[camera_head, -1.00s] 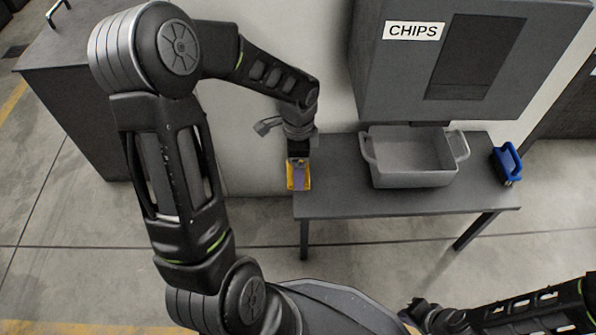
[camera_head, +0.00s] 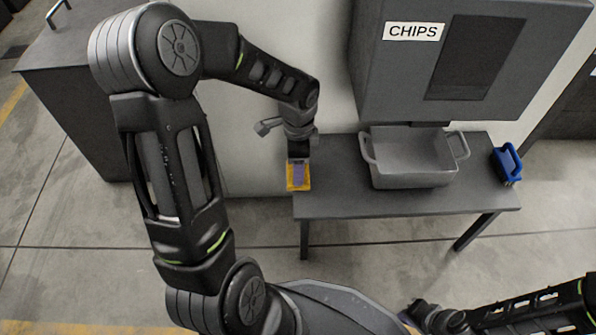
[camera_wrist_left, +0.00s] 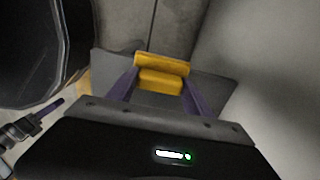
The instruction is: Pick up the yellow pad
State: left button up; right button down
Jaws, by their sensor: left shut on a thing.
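The yellow pad (camera_head: 291,184) is at the left end of the dark table (camera_head: 400,198), under my left gripper (camera_head: 299,174). In the left wrist view the yellow pad (camera_wrist_left: 160,70) sits between the two purple fingers of my left gripper (camera_wrist_left: 160,88), which is shut on it. I cannot tell whether the pad touches the tabletop. My right gripper (camera_head: 416,313) shows partly at the bottom right, away from the table; its jaws are not clear.
A grey open bin (camera_head: 412,178) with side handles stands on the middle of the table. A blue-handled pad (camera_head: 508,164) lies at the right end. A grey machine labelled CHIPS (camera_head: 470,60) hangs over the bin. A dark cabinet (camera_head: 85,100) stands at the left.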

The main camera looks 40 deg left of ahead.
pick_arm(q)
jog(key=shift+r, duration=0.1)
notch_tip(320, 180, up, 10)
jog(key=p, duration=0.5)
dwell(0.4)
